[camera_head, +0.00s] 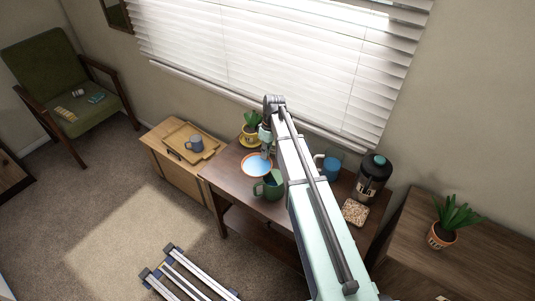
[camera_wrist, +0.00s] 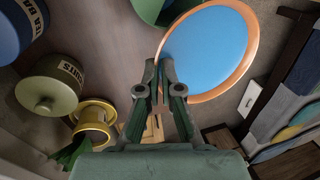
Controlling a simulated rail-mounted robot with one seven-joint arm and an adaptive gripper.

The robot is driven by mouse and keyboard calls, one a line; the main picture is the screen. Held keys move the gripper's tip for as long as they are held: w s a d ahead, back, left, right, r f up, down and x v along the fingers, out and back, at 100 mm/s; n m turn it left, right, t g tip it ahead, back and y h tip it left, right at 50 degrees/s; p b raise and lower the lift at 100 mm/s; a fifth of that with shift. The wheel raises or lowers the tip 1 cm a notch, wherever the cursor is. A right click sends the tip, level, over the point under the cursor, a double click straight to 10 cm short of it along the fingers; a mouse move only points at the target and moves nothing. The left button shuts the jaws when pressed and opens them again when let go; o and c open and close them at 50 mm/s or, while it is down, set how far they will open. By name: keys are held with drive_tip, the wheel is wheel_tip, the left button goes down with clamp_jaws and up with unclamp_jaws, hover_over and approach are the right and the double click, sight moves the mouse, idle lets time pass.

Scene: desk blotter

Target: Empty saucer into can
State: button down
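The saucer (camera_head: 257,165) is blue with an orange rim. In the head view it shows at the left part of the dark desk, beside a green vessel with a handle (camera_head: 270,188), perhaps the can. In the wrist view the saucer (camera_wrist: 205,50) fills the upper right and its blue face looks bare. My gripper (camera_wrist: 159,68) has its fingertips close together at the saucer's near rim and looks shut on it. The saucer appears raised off the desk. The green vessel (camera_wrist: 150,10) is partly cut off at the top. In the head view my arm hides much of my gripper (camera_head: 267,154).
A blue mug (camera_head: 329,168), a dark jar (camera_head: 373,178) and a small dish of bits (camera_head: 355,212) stand right of my arm. A biscuits canister (camera_wrist: 50,87), a tea bag canister (camera_wrist: 18,30) and a yellow plant pot (camera_wrist: 93,122) stand left in the wrist view.

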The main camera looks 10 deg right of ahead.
drive_tip(key=w+d+f+n+g+h, duration=0.1)
drive_tip(key=w+f+n, duration=0.3)
drive_tip(key=n, duration=0.4)
drive_tip(key=shift+w+d+h, duration=0.15)
drive_tip(key=shift+w+h, duration=0.15)
drive_tip(key=shift+h, duration=0.1)
drive_tip(key=shift+s+r+t+b, duration=0.15)
drive_tip(key=shift+r+t+b, duration=0.15)
drive_tip(key=shift+r+b, duration=0.1)
drive_tip(key=shift+s+r+t+b, duration=0.15)
drive_tip(key=shift+r+t+b, duration=0.45)
drive_tip(key=shift+b, duration=0.05)
drive_tip(key=shift+r+b, duration=0.3)
drive_tip(key=shift+s+r+t+b, duration=0.15)
drive_tip(key=shift+r+t+b, duration=0.15)
drive_tip(key=shift+t, duration=0.2)
drive_tip(key=shift+s+r+t+b, duration=0.15)
drive_tip(key=shift+r+t+b, duration=0.25)
drive_tip(key=shift+b, duration=0.15)
drive_tip(key=shift+s+r+t+h+b, duration=0.3)
drive_tip(key=shift+s+r+t+b, duration=0.25)
drive_tip(key=shift+r+t+b, duration=0.65)
